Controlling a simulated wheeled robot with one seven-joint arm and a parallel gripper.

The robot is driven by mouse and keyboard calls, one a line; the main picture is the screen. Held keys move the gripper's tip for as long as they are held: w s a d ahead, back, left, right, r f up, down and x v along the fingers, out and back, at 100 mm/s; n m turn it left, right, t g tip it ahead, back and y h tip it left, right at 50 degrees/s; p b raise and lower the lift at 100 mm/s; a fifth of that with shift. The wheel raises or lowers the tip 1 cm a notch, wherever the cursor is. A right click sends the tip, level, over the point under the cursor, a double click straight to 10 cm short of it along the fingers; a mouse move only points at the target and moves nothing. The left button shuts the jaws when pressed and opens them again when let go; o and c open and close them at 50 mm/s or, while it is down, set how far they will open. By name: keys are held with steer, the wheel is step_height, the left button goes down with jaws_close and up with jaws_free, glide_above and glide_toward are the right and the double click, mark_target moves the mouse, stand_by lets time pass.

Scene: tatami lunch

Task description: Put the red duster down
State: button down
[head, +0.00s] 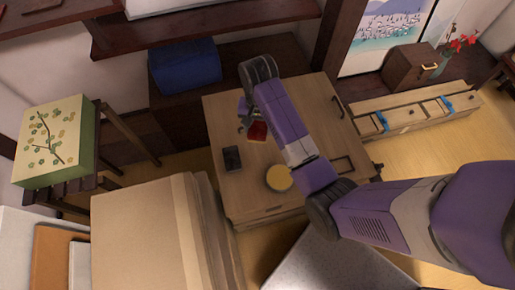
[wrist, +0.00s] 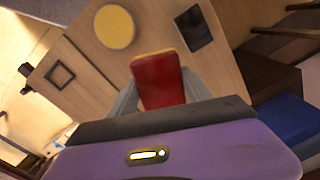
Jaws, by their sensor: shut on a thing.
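The red duster (wrist: 160,82) is a red block with a tan end, held between the two fingers of my gripper (wrist: 158,92) in the wrist view. In the head view the duster (head: 257,131) shows as a small red patch beside my gripper (head: 246,112), over the light wooden table (head: 232,200). My gripper is shut on the duster. I cannot tell whether the duster touches the tabletop. A round yellow thing (head: 278,178) and a small dark block (head: 232,159) are on the tabletop near it.
A blue box (head: 185,65) sits on a dark cabinet behind. A green patterned box (head: 53,140) stands on a dark rack at the left. Stacked tan boards (head: 140,235) are at the front left. A low wooden bench (head: 415,112) is at the right. The table's left part has bare room.

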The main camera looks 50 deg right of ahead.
mark_target(258, 153)
step_height(258, 153, down, 16)
steer(key=shift+f+b, duration=0.15)
steer(key=shift+b, duration=0.6)
steer(key=shift+f, duration=0.15)
steer(key=shift+c, duration=2.3)
jaws_free()
